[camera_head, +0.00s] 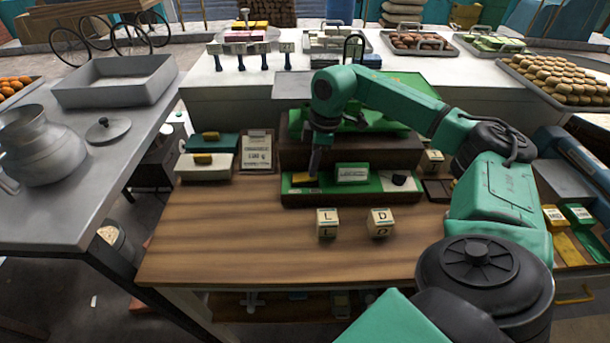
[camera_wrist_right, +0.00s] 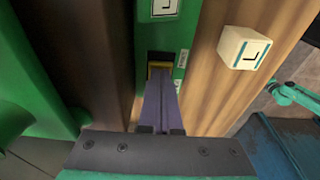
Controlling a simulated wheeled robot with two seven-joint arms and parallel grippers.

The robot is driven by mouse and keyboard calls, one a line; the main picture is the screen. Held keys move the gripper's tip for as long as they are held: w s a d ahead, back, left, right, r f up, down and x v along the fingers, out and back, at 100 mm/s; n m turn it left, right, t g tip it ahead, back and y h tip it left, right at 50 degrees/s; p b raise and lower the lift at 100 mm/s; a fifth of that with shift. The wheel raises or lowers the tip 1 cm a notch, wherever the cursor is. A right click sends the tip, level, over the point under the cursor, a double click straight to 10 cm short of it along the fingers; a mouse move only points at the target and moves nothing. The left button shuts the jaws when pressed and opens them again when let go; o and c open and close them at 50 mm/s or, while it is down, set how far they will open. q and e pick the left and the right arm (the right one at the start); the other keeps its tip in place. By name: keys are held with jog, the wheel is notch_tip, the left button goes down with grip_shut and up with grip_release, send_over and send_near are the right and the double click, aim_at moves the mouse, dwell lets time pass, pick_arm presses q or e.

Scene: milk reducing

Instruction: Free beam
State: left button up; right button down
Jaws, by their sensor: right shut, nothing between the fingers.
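A low dark-framed box with a green top (camera_head: 325,186) stands on the wooden table. On its left part is a small yellow-and-black piece (camera_head: 303,181), which also shows as a yellow piece in a dark slot in the right wrist view (camera_wrist_right: 159,66). No beam is clearly identifiable. My left gripper is not in view.
Cubes marked L (camera_head: 327,222) and D (camera_head: 380,222) stand in front of the box. A taller brown-and-green unit (camera_head: 290,155) rises behind it. A framed card (camera_head: 257,151) stands to the left. The table's front left (camera_head: 220,240) is clear.

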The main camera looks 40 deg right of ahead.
jog(key=shift+f, duration=0.35)
notch_tip(320, 180, up, 7)
jog(key=p, duration=0.6)
jog(key=shift+r, duration=0.1)
dwell(0.5)
